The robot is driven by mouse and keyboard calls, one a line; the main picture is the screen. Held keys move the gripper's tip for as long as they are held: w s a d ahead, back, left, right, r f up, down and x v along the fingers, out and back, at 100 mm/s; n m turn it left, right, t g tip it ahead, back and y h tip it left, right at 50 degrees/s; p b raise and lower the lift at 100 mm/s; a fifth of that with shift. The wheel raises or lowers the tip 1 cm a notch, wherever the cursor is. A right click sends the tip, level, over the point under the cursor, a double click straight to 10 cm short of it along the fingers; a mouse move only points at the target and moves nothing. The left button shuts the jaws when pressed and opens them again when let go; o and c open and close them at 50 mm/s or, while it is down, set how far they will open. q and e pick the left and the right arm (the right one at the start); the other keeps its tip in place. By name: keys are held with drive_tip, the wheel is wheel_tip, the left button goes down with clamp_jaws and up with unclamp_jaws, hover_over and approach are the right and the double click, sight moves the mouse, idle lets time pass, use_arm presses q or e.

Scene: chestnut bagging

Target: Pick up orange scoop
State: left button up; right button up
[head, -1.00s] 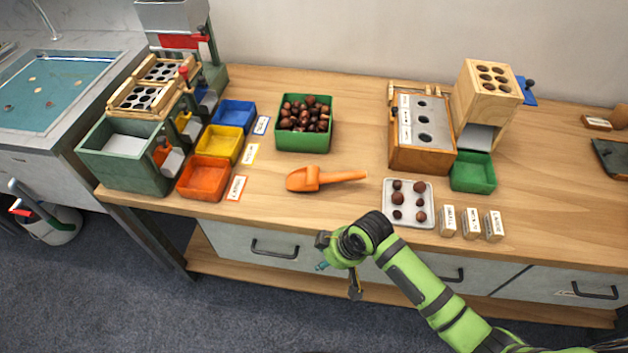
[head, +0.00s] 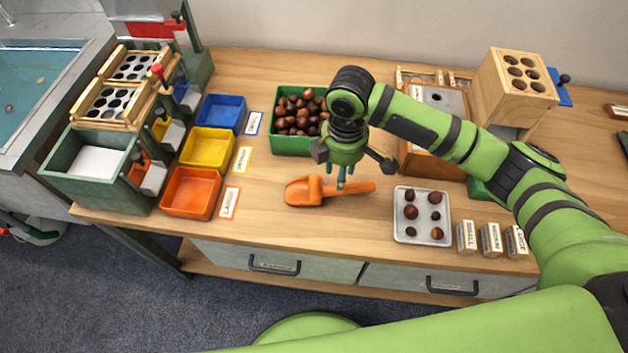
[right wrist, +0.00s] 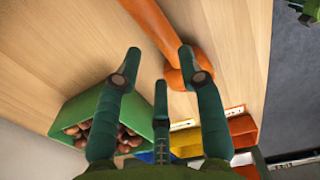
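The orange scoop (head: 305,191) lies on the wooden table, its bowl to the left and its handle pointing right. My right gripper (head: 342,178) hangs over the scoop's handle with its fingers pointing down. In the right wrist view, the spread green fingers (right wrist: 160,62) are open and empty, and the scoop's handle (right wrist: 150,22) shows beyond the fingertips. I cannot tell whether a fingertip touches the handle. My left gripper is not in view.
A green bin of chestnuts (head: 273,139) stands just behind the scoop. Orange (head: 165,205), yellow and blue trays are to the left. A metal tray with several chestnuts (head: 422,220) and small labelled blocks (head: 492,239) are to the right. The table in front of the scoop is clear.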

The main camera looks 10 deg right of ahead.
drive_tip(key=shift+s+f, duration=0.2)
drive_tip(key=shift+f, duration=0.3)
drive_tip(key=shift+s+f, duration=0.15)
drive_tip(key=shift+f, duration=0.35)
wheel_tip(320, 180, down, 3)
drive_tip(key=shift+d+r, duration=0.1)
drive_tip(key=shift+r, duration=0.1)
drive_tip(key=shift+f, duration=0.6)
clamp_jaws()
drive_tip(key=shift+r, duration=0.1)
drive_tip(key=shift+w+r, duration=0.1)
drive_tip(key=shift+r, duration=0.35)
drive_tip(key=r, duration=0.2)
drive_tip(key=s+r, duration=0.1)
drive_tip(key=shift+d+r, duration=0.15)
drive_tip(key=shift+r, duration=0.2)
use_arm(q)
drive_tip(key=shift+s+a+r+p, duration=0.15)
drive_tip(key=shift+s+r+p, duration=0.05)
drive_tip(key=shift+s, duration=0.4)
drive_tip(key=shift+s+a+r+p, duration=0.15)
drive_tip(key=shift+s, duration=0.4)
use_arm(e)
drive_tip(key=s+d+r, duration=0.4)
drive_tip(key=s+r, duration=0.2)
drive_tip(key=s, duration=0.4)
drive_tip(key=shift+r, duration=0.2)
